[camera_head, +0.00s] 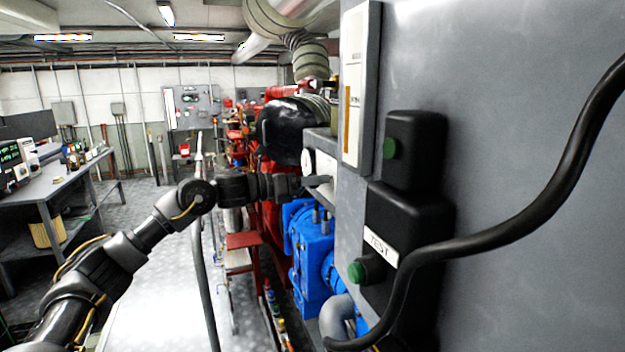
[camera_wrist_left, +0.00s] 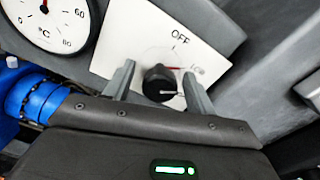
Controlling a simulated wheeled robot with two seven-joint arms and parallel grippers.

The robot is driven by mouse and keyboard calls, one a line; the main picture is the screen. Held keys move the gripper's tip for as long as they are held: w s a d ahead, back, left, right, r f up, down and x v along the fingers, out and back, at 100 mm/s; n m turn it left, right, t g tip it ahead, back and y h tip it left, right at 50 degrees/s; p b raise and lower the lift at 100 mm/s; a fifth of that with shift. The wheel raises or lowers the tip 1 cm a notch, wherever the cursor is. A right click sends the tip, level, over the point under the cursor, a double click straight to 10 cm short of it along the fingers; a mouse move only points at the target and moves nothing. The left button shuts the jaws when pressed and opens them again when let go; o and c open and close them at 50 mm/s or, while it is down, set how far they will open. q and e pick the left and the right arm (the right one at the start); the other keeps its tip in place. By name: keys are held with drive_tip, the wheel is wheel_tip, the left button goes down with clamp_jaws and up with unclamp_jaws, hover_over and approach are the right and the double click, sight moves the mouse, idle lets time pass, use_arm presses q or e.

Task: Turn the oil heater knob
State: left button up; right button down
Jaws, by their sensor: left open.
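The oil heater knob (camera_wrist_left: 160,83) is a round black knob on a white plate (camera_wrist_left: 132,25) marked OFF, seen in the left wrist view. My left gripper (camera_wrist_left: 160,88) is open, with one grey finger on each side of the knob. I cannot tell whether the fingers touch it. In the head view my left gripper (camera_head: 318,181) reaches the side of the grey panel, and the knob is too small to make out there. My right gripper is not in view.
A round temperature gauge (camera_wrist_left: 45,25) sits left of the plate. A grey cabinet (camera_head: 520,130) with black button boxes (camera_head: 413,150) and a thick black cable (camera_head: 520,225) fills the right. A blue pump (camera_head: 312,250) is below my left gripper. A workbench (camera_head: 50,185) stands left.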

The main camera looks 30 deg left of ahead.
use_arm(q)
drive_tip(key=c, duration=1)
drive_tip(key=n, duration=0.5)
drive_tip(key=shift+n, duration=0.3)
drive_tip(key=n+p, duration=0.1)
drive_tip(key=n, duration=0.5)
drive_tip(key=shift+a+p, duration=0.1)
drive_tip(key=shift+p, duration=0.25)
drive_tip(key=shift+f+n, duration=0.1)
drive_tip(key=shift+n, duration=0.2)
drive_tip(key=o, duration=1)
